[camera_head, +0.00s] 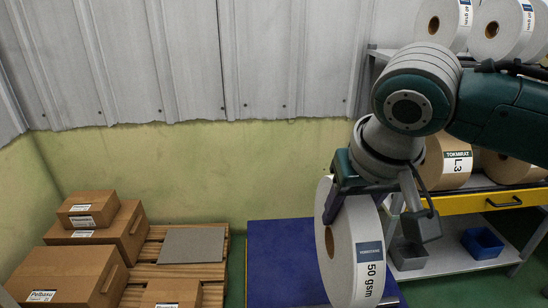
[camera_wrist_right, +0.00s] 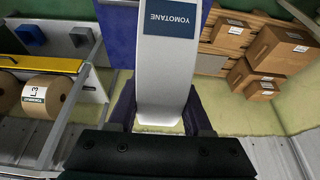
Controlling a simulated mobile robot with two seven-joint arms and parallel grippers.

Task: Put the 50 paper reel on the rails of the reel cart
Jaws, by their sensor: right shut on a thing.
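The 50 paper reel (camera_head: 352,262) is a large white roll with a dark core hole and a blue "50 gsm" label. It hangs upright from my right gripper (camera_head: 378,208), whose two fingers are shut across its width at the top. In the right wrist view the reel's white outer face (camera_wrist_right: 165,80) shows between the fingers, with a blue "YOMOTANE" label. The reel overlaps a flat blue surface (camera_head: 275,262) in the head view; I cannot tell whether its bottom touches anything. No cart rails can be made out. My left gripper is not in view.
A shelf rack with a yellow drawer (camera_head: 490,201) stands at right, with white reels (camera_head: 500,28) above, brown reels (camera_head: 447,165) and a blue bin (camera_head: 482,243). Cardboard boxes (camera_head: 62,278) and a wooden pallet (camera_head: 180,275) are at left. A wall closes the back.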

